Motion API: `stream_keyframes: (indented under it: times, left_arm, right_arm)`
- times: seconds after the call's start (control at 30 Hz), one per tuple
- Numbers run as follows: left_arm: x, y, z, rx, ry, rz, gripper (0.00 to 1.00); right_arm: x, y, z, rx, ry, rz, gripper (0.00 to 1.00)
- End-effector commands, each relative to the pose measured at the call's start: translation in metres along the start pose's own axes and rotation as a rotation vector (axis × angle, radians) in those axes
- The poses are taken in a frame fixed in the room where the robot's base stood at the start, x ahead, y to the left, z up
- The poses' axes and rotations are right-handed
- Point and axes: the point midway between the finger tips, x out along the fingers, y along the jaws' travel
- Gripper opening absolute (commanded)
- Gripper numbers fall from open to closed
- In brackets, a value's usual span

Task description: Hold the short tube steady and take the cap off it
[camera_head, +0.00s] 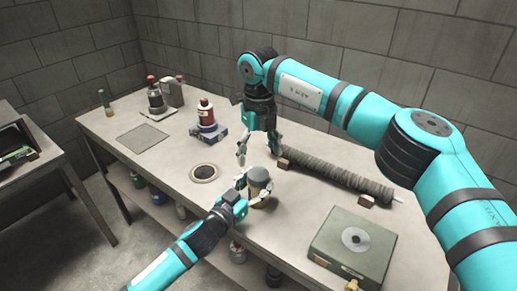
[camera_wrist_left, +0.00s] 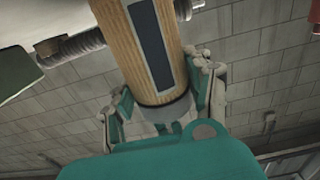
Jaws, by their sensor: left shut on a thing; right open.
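The short tube (camera_head: 260,201) stands upright on the table near the middle of the head view. It is tan with a grey cap (camera_head: 258,175) on its top end. My left gripper (camera_head: 255,188) is shut on the short tube from the left. In the left wrist view the tan tube (camera_wrist_left: 139,40) shows a dark label, and the grey end (camera_wrist_left: 163,112) lies between the fingers. My right gripper (camera_head: 258,155) is open and empty, fingers pointing down, above and just behind the cap, apart from it as far as I can tell.
A long ribbed mesh tube (camera_head: 330,170) lies on wooden blocks behind and right. A green box (camera_head: 352,250) with a pale disc sits front right. A round ring (camera_head: 204,173), a red-capped bottle (camera_head: 206,112) on a blue base and a grey mat (camera_head: 141,137) are left. Table between them is clear.

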Motion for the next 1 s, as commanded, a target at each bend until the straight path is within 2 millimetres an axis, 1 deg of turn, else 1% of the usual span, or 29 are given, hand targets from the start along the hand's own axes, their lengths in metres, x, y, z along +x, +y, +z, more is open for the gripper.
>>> stream_keyframes:
  times: [0.03, 0.2, 0.4, 0.6, 0.83, 1.0]
  left_arm:
    - [0.000, 0.000, 0.000, 0.000, 0.001, 0.000, 0.00]
    - [0.000, 0.000, 0.000, 0.000, 0.001, 0.000, 0.00]
    - [0.000, 0.000, -0.001, 0.000, 0.001, 0.000, 0.00]
    - [0.000, 0.000, -0.001, 0.000, 0.001, 0.000, 0.00]
    - [0.000, 0.000, -0.001, 0.000, 0.001, 0.000, 0.00]
    - [0.000, 0.000, -0.001, 0.000, 0.001, 0.000, 0.00]
  right_arm:
    - [0.008, 0.000, -0.001, 0.000, 0.003, 0.001, 0.77]
    - [0.035, 0.000, -0.001, -0.002, 0.003, 0.001, 0.77]
    - [0.061, 0.000, -0.001, -0.003, 0.002, 0.001, 0.77]
    - [0.071, 0.000, 0.000, -0.004, 0.000, 0.000, 0.77]
    - [0.071, 0.000, 0.000, -0.004, 0.000, 0.000, 0.77]
    - [0.071, 0.000, 0.000, -0.004, 0.000, 0.000, 0.55]
